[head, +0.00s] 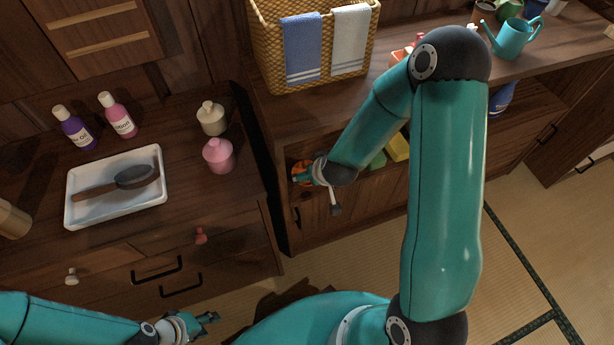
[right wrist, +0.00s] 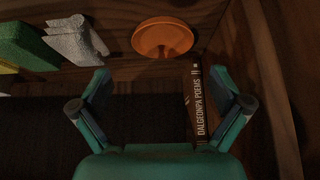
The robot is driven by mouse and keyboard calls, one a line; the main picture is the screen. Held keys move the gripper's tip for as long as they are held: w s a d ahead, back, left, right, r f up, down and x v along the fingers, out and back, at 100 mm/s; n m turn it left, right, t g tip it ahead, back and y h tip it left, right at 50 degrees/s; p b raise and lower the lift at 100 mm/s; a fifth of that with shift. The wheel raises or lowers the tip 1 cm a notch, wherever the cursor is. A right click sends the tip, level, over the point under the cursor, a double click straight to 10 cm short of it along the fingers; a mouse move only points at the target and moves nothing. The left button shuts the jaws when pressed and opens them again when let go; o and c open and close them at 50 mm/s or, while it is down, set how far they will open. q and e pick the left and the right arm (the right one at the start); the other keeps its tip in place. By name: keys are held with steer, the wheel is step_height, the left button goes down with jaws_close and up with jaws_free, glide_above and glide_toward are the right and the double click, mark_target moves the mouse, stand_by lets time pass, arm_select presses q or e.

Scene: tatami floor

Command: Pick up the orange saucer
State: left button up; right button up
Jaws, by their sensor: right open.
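The orange saucer (right wrist: 163,38) shows in the right wrist view, ahead of my right gripper (right wrist: 161,82) near the back of a dark wooden shelf compartment. My left gripper (head: 209,318) is low in the head view, over the floor in front of the drawers. Its fingers are too small to judge.
In the right wrist view, a book (right wrist: 201,105) stands close by the right finger. A wicker basket (head: 268,62) stands on the shelf top. A white tray (head: 80,212) holds a brush.

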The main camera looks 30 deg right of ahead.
mark_target(300, 167)
steer(key=shift+b+x, duration=0.65)
steer(key=shift+x, duration=3.3)
steer(key=shift+w+a+r, duration=0.1)
steer(key=shift+a, duration=0.05)
steer(key=c, duration=1)
